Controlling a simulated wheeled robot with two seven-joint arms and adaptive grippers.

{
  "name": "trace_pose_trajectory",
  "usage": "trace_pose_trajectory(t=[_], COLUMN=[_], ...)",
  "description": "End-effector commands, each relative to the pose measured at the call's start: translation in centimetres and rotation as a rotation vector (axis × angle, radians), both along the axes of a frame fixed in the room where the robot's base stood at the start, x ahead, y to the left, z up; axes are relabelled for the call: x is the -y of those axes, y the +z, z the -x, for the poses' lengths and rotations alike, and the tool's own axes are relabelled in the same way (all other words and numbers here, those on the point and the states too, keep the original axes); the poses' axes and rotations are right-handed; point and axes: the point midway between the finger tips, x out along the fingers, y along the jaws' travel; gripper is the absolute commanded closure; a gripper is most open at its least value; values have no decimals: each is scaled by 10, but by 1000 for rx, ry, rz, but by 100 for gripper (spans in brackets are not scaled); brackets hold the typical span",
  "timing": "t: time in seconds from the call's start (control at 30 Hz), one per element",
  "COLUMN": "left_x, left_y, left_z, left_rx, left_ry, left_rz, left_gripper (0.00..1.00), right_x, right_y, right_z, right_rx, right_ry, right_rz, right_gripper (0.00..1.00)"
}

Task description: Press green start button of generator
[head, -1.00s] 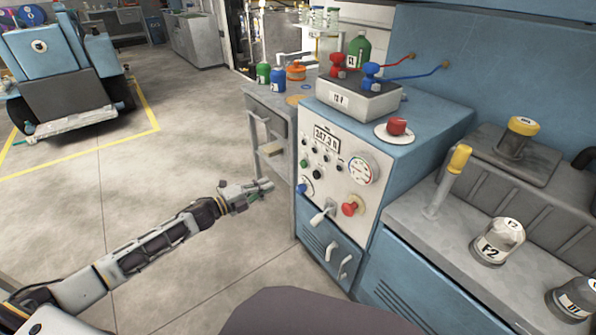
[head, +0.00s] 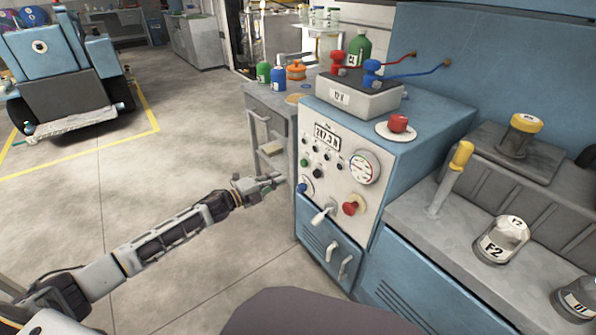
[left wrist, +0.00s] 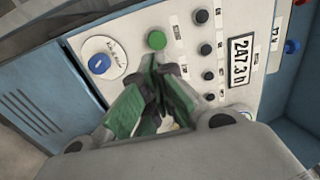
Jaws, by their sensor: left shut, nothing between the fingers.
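The generator (head: 330,222) is a blue cabinet with a pale front panel. Its green button (head: 304,162) sits at the left of the panel, above a blue knob (head: 306,187). In the left wrist view the green button (left wrist: 156,41) lies just beyond the fingertips, with the blue knob (left wrist: 99,63) to its left. My left gripper (head: 279,178) is shut and empty, in front of the panel's left side. Its green-padded fingers (left wrist: 157,70) point at the green button. A small gap seems to remain, but the wrist view does not settle contact. My right gripper is not in view.
The panel also has a display (head: 327,137), a gauge (head: 363,168), a red knob (head: 353,207) and a white lever (head: 321,215). A grey battery box (head: 358,98) and a red button (head: 398,124) are on top. Open floor lies to the left.

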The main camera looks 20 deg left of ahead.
Motion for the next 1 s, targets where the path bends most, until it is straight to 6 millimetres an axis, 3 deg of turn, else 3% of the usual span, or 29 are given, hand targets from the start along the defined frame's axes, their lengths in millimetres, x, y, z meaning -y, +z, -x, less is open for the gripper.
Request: trace_pose_trajectory(t=[1.0], left_x=[41], left_y=[0], left_z=[-52], left_rx=[2], left_ry=[0], left_rz=[1], left_gripper=[100], right_x=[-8], right_y=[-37], right_z=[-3], right_rx=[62], right_ry=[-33], right_rz=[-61], right_gripper=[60])
